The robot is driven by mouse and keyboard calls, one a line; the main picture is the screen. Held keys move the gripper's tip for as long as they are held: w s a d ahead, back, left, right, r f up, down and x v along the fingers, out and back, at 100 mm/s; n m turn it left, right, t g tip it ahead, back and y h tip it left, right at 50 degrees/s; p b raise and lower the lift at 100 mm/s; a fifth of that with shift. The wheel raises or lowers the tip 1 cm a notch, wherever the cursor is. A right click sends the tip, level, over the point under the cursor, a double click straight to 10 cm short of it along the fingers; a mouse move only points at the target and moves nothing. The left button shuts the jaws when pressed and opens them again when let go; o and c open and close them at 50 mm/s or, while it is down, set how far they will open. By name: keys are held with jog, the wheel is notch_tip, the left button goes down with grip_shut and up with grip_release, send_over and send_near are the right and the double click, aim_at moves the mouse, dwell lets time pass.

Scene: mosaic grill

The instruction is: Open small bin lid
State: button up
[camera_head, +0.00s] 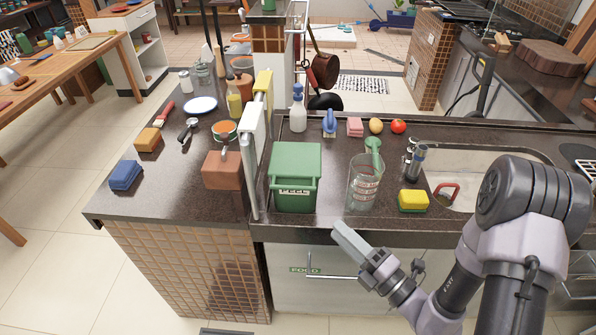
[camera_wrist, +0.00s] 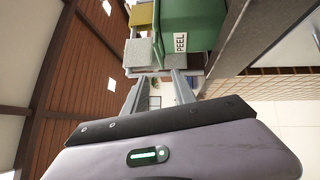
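The small green bin (camera_head: 295,178) stands upright on the dark counter, with a label on its front that reads PEEL in the wrist view. Its flat green lid (camera_head: 296,158) looks closed.
A glass jar (camera_head: 364,185) with a green utensil stands close right of the bin. Upright boards (camera_head: 250,160) stand close on its left. A yellow sponge (camera_head: 413,200) lies beside the sink (camera_head: 465,170). A drawer (camera_head: 330,285) labelled FOOD is below the counter.

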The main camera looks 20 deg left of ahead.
aim_at(293, 188)
jog(key=x, duration=1.6)
jog(key=shift+w+a+r+b, duration=0.1)
jog(key=shift+a+b, duration=0.3)
grip_shut()
